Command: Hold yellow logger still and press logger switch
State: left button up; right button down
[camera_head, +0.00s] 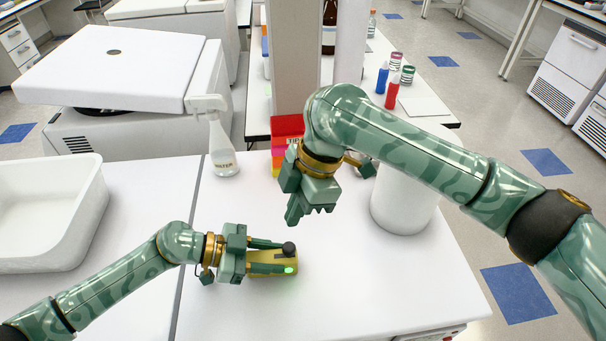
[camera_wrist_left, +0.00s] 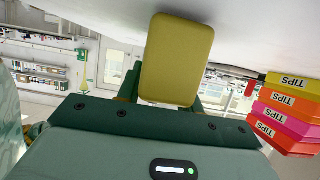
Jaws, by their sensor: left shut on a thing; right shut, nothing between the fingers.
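The yellow logger (camera_head: 262,270) lies on the white bench top, with a black round switch (camera_head: 289,248) and a lit green light (camera_head: 289,270) at its right end. My left gripper (camera_head: 268,256) reaches in from the left and is shut on the logger, one finger along each long side. In the left wrist view the logger (camera_wrist_left: 178,58) shows as a yellow block between the fingers. My right gripper (camera_head: 308,217) is shut and empty, pointing down above the bench, up and to the right of the switch and apart from it.
A water spray bottle (camera_head: 223,150) and stacked tip boxes (camera_head: 287,128) stand behind. A white cylindrical container (camera_head: 403,203) is at right, partly behind my right arm. A white tray (camera_head: 80,254) lies at left. The bench front right is clear.

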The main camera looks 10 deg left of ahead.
pick_arm(q)
jog(key=shift+s+f, duration=0.1)
jog(key=shift+f, duration=0.1)
jog(key=o, duration=1.1)
jog(key=shift+r, duration=0.1)
jog(key=v, duration=1.2)
jog(key=shift+r, duration=0.1)
